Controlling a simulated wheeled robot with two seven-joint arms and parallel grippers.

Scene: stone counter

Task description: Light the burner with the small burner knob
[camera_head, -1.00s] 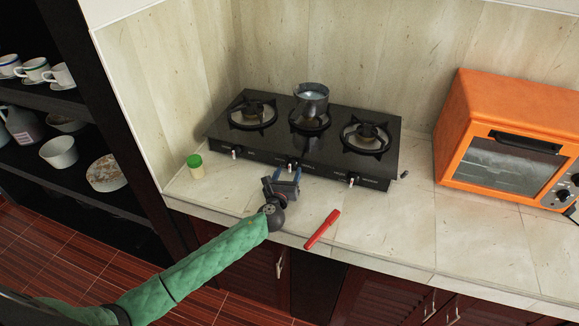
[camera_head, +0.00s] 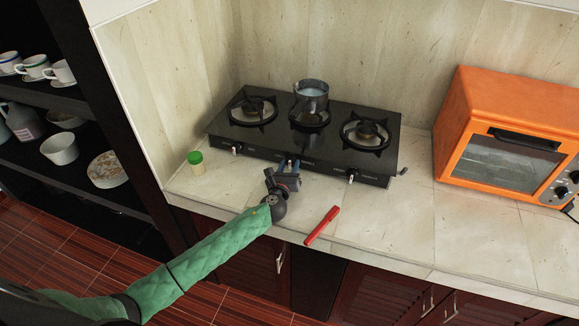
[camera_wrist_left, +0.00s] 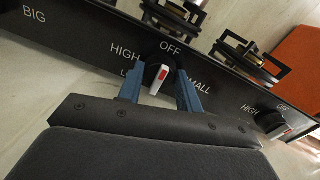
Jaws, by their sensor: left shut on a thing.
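The small burner knob (camera_wrist_left: 158,74) is dark with a white bar and a red mark. It sits on the stove's front panel beside the "OFF", "HIGH" and partly covered "SMALL" lettering. The white bar points down, tilted slightly. My left gripper (camera_head: 289,163) is at the middle of the stove front, its blue fingers on both sides of the knob in the left wrist view (camera_wrist_left: 159,92). It is shut on the knob, which it mostly hides in the head view. The black stove (camera_head: 226,142) has three burners. A metal pot (camera_head: 312,97) stands on the middle burner (camera_head: 309,123); no flame shows.
Other knobs sit left (camera_head: 237,149) and right (camera_head: 352,178) on the panel. A green-lidded jar (camera_head: 196,163) stands left of the stove, a red stick-like item (camera_head: 321,226) lies in front, and an orange oven (camera_head: 500,100) stands right. Counter between stove and oven is mostly clear.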

